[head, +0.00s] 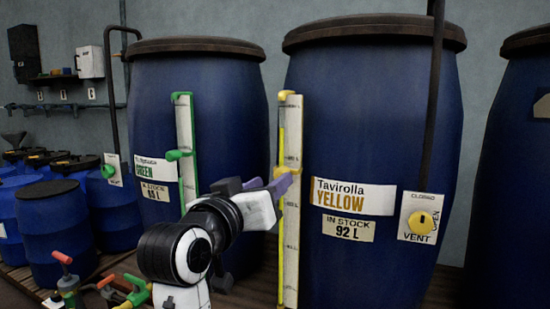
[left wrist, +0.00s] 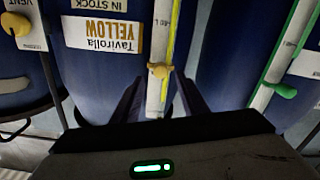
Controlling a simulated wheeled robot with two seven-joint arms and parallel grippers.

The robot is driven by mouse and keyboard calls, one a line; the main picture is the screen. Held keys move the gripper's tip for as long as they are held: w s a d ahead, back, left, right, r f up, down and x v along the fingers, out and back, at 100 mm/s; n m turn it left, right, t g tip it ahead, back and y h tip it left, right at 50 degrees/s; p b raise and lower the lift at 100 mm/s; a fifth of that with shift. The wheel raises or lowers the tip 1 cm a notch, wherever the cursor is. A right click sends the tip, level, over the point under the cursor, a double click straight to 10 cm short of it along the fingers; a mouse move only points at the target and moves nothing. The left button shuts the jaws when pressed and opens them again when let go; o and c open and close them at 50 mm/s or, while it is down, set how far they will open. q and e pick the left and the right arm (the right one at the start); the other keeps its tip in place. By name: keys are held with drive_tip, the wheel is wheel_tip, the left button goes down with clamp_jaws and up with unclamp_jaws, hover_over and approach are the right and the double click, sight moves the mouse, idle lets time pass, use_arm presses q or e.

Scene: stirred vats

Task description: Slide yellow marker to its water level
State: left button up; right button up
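The yellow marker (head: 289,166) is a small slider with a knob on the upright gauge (head: 292,220) of the Tavirolla Yellow vat (head: 375,120). A yellow strip (head: 281,145) in the gauge tube runs up past the marker and seems to end well above it. My left gripper (head: 271,184) is at the gauge, just below the marker's height. In the left wrist view, which is upside down, its two fingers stand apart on either side of the gauge, and the marker knob (left wrist: 160,70) shows between and just beyond their tips. My right gripper is not in view.
A green gauge (head: 186,150) with a green marker (head: 178,155) stands on the vat to the left. A vent panel (head: 419,218) with a yellow knob is right of the label. Small blue barrels (head: 55,235) and valves (head: 70,285) stand at lower left.

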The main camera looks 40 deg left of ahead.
use_arm(q)
drive_tip(key=shift+w+a+r+p, duration=0.15)
drive_tip(key=shift+w+p, duration=0.4)
drive_tip(key=shift+p, duration=0.35)
drive_tip(key=x, duration=0.2)
drive_tip(key=shift+w+a+f+b, duration=0.1)
drive_tip(key=shift+w+f+b, duration=0.15)
drive_tip(key=shift+b, duration=0.1)
clamp_jaws()
drive_tip(key=shift+r, duration=0.15)
